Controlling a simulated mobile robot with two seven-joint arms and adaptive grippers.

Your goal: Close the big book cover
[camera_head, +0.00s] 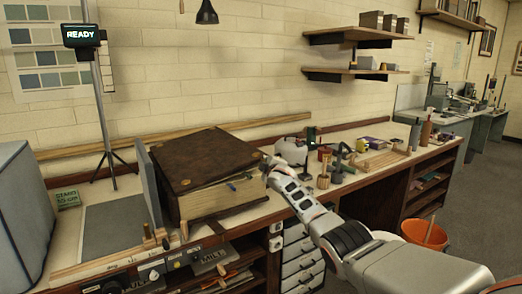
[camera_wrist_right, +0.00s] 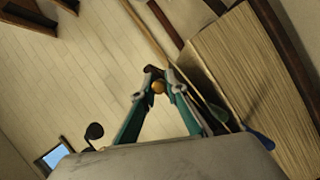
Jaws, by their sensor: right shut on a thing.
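The big book (camera_head: 228,198) lies on the workbench, a thick block of cream pages under a dark brown cover (camera_head: 200,158) with brass studs. The cover lies over the pages at a slight slope; I cannot tell whether it touches them all along. My right gripper (camera_head: 268,166) is at the cover's right-hand corner. In the right wrist view its fingertips (camera_wrist_right: 157,82) meet around a small brown and brass piece, which looks like the cover's corner. The page edges (camera_wrist_right: 250,75) stand just right of the fingers. My left gripper is not in view.
A grey upright panel (camera_head: 147,185) stands left of the book. Bottles, tools and a kettle-like white vessel (camera_head: 292,150) crowd the bench to the right. An orange bucket (camera_head: 424,235) stands on the floor. A monitor-like grey box (camera_head: 25,215) fills the left edge.

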